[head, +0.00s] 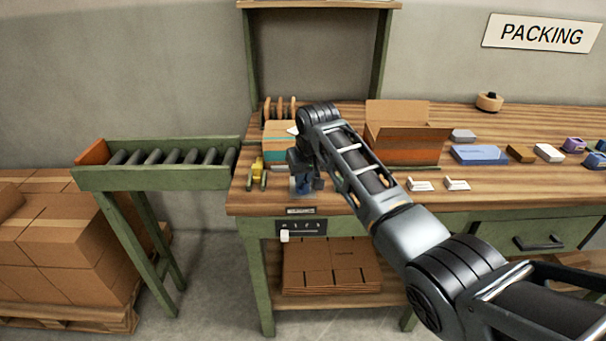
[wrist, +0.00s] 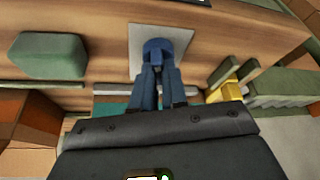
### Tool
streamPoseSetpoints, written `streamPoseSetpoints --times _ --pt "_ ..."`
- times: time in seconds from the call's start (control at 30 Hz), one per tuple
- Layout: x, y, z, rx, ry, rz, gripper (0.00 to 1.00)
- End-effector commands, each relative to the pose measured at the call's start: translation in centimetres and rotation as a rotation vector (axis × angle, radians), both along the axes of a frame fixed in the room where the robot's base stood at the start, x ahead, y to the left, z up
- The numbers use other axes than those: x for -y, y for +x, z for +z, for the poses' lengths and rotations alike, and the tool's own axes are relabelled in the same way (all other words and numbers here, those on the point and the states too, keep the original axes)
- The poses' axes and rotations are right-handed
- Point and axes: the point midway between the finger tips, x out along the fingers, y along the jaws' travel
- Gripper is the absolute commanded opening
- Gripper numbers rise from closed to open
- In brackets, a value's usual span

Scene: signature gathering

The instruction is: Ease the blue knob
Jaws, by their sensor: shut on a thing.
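The blue knob (wrist: 158,46) stands on a pale square plate (wrist: 140,40) set on the wooden bench top, seen in the wrist view. My gripper (wrist: 159,70) reaches it from above, with its two blue-grey fingers closed on the knob. The fingers hide part of the knob. In the head view my gripper (head: 303,180) is low over the bench's front left part, and a little of the blue knob (head: 302,188) shows beneath it. The knob's turn angle cannot be read.
A yellow piece (head: 257,168) in a green holder stands just left of my gripper. A teal-sided box (head: 280,152) is behind, and an open carton (head: 405,150) is right. A panel with a white slider (head: 284,236) is on the bench front. A roller conveyor (head: 160,178) adjoins the left.

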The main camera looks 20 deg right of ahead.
Motion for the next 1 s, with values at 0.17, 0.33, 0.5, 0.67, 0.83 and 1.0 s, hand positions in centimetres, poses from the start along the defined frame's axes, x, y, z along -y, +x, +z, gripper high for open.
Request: streamPoseSetpoints --times 0.17,0.33,0.5,0.67,0.83,1.0 --pt "0.2 0.04 0.07 0.0 0.001 0.164 0.0" --pt "0.27 0.1 -0.01 0.001 0.002 0.325 0.0" --pt "0.4 0.18 -0.11 0.002 0.002 0.487 0.0" --pt "0.47 0.25 -0.22 0.002 0.001 0.639 0.0" --pt "0.52 0.32 -0.3 0.001 0.0 0.801 0.0" --pt "0.53 0.39 -0.37 0.002 0.0 0.948 0.0"
